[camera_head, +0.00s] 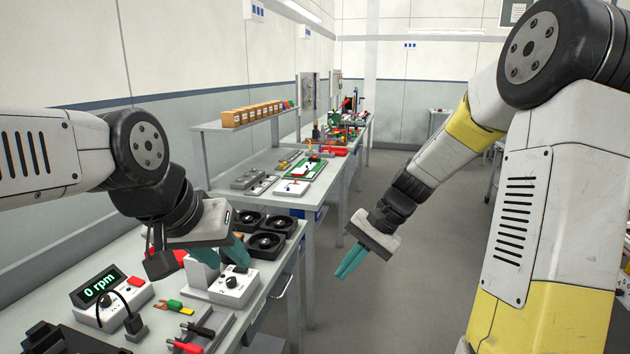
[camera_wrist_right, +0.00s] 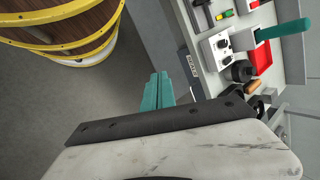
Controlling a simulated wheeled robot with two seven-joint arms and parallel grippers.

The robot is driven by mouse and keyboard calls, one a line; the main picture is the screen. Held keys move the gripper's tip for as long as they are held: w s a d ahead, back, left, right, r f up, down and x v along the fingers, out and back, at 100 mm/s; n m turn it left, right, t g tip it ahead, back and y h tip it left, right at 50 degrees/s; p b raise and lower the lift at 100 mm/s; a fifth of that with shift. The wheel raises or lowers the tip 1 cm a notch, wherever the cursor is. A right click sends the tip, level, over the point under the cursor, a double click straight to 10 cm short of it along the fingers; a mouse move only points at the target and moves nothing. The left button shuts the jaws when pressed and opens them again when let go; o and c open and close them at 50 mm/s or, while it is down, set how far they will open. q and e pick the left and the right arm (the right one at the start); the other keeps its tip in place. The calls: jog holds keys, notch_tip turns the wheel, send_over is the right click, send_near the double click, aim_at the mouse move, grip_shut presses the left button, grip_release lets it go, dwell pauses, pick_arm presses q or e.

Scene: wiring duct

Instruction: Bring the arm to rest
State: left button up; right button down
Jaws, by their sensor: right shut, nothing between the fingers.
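My right gripper (camera_head: 345,272) hangs over the open floor, to the right of the near bench (camera_head: 262,304). Its teal fingers are together, pointing down and left, with nothing between them. They also show at the middle of the right wrist view (camera_wrist_right: 158,92), with grey floor behind. My left gripper (camera_head: 222,258) is over the near bench, just above a white box with a round knob (camera_head: 234,288). Its two teal fingers stand apart. Whether they touch the box cannot be told. One teal finger of it shows at the top right of the wrist view.
The near bench also holds black fans (camera_head: 266,243), a 0 rpm display (camera_head: 94,288) and red-handled leads (camera_head: 186,346). Further benches (camera_head: 262,181) stand behind. The aisle is clear.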

jog(key=s+d+r+n+t+h, duration=0.2)
jog(key=s+d+r+t, duration=0.1)
jog(key=s+r, duration=0.3)
jog(key=s+d+r+n+t+h, duration=0.2)
jog(key=s+d+r+n+t, duration=0.1)
jog(key=s+r, duration=0.4)
jog(key=shift+s+d+r+n+t, duration=0.2)
jog(key=shift+s+d+n+t, duration=0.1)
jog(key=shift+s+d, duration=0.55)
jog(key=shift+s+a, duration=0.1)
jog(key=shift+a, duration=0.05)
